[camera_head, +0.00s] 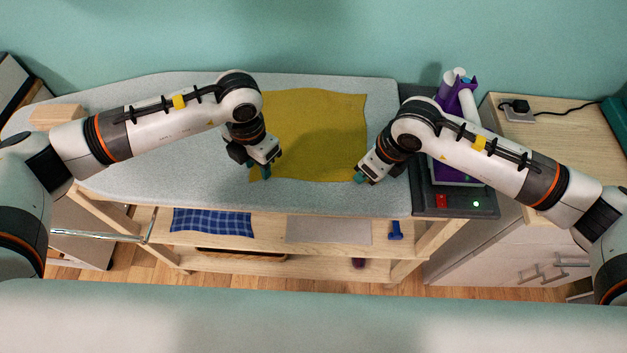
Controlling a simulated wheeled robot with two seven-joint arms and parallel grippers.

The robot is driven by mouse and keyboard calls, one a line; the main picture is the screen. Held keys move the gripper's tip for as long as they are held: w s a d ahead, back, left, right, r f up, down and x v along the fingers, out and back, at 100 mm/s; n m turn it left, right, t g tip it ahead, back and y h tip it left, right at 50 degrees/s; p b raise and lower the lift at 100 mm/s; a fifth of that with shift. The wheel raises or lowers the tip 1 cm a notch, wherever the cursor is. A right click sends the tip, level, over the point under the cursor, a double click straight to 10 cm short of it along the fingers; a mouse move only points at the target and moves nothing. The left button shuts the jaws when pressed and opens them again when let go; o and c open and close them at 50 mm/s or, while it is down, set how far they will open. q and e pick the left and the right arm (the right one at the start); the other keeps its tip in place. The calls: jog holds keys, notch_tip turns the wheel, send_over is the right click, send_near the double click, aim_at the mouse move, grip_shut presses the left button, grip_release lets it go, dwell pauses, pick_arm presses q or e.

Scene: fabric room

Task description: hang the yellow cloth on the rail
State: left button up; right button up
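The yellow cloth (310,130) lies spread out nearly flat on the grey ironing board (180,180). My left gripper (266,172) points down at the cloth's near left corner. My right gripper (360,178) is at the near right corner. Both have teal fingertips close to the cloth's edge. I cannot tell whether either is shut on the fabric. A shiny metal rail (100,236) sticks out to the left below the board's front edge; nothing hangs on it.
A shelf under the board holds a blue checked cloth (212,222), a grey-beige cloth (328,230) and a small blue object (395,230). A purple and white iron (456,100) stands at the board's right end. A white cabinet (500,250) stands at right.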

pick_arm(q)
grip_shut()
pick_arm(e)
grip_shut()
